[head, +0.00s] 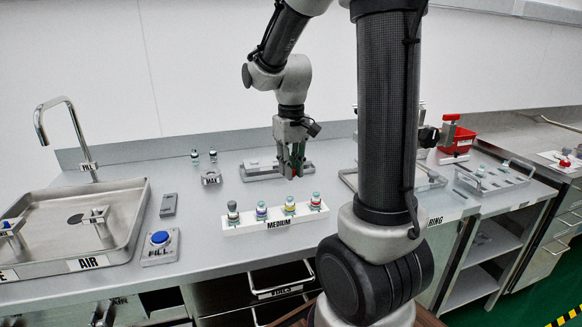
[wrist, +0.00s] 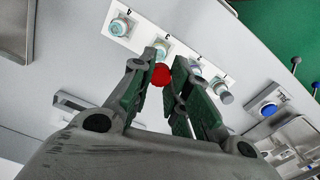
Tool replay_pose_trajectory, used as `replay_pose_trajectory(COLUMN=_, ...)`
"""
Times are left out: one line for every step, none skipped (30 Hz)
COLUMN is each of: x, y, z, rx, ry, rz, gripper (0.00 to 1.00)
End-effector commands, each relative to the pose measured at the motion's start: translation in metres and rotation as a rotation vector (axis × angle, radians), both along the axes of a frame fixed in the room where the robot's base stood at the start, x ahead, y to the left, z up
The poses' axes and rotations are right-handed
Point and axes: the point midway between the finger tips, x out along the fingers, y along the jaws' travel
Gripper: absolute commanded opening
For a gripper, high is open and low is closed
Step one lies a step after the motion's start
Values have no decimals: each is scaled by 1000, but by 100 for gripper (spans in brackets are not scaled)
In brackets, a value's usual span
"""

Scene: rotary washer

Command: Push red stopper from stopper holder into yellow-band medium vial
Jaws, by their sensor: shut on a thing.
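My gripper (head: 292,168) is above the counter, behind the white rack marked MEDIUM (head: 250,228), its fingers pointing down. In the wrist view my gripper (wrist: 165,88) is shut on the red stopper (wrist: 160,75), a small red ball between the fingertips. In the head view the stopper cannot be made out. The yellow-band medium vial (head: 290,206) stands upright in the rack, third from the left, in front of my gripper and apart from it.
A purple-band vial (head: 262,212), a red-band vial (head: 316,202) and a grey-capped vial (head: 233,213) share the rack. A blue button box (head: 160,246) and a sink (head: 88,240) are to the left.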

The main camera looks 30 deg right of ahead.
Motion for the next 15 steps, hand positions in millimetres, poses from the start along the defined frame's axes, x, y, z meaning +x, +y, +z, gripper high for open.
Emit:
replay_pose_trajectory(x=0, y=0, z=0, rx=0, ry=0, rz=0, gripper=9)
replay_pose_trajectory(x=0, y=0, z=-1, rx=0, ry=0, rz=0, gripper=9)
replay_pose_trajectory(x=0, y=0, z=-2, rx=0, ry=1, rz=0, gripper=9)
replay_pose_trajectory(x=0, y=0, z=-3, rx=0, ry=1, rz=0, gripper=9)
replay_pose_trajectory(x=0, y=0, z=-4, rx=0, ry=1, rz=0, gripper=9)
replay_pose_trajectory(x=0, y=0, z=-6, rx=0, ry=1, rz=0, gripper=9)
replay_pose_trajectory(x=0, y=0, z=-8, rx=0, ry=1, rz=0, gripper=9)
replay_pose_trajectory(x=0, y=0, z=-10, rx=0, ry=1, rz=0, gripper=9)
replay_pose_trajectory(x=0, y=0, z=-13, rx=0, ry=1, rz=0, gripper=9)
replay_pose_trajectory(x=0, y=0, z=-16, rx=0, ry=1, rz=0, gripper=9)
replay_pose_trajectory(x=0, y=0, z=-19, rx=0, ry=1, rz=0, gripper=9)
replay_pose_trajectory(x=-1, y=0, z=-23, rx=0, ry=3, rz=0, gripper=9)
replay_pose_trajectory(x=-1, y=0, z=-25, rx=0, ry=3, rz=0, gripper=9)
replay_pose_trajectory(x=0, y=0, z=-28, rx=0, ry=3, rz=0, gripper=9)
replay_pose_trajectory(x=0, y=0, z=-31, rx=0, ry=2, rz=0, gripper=9)
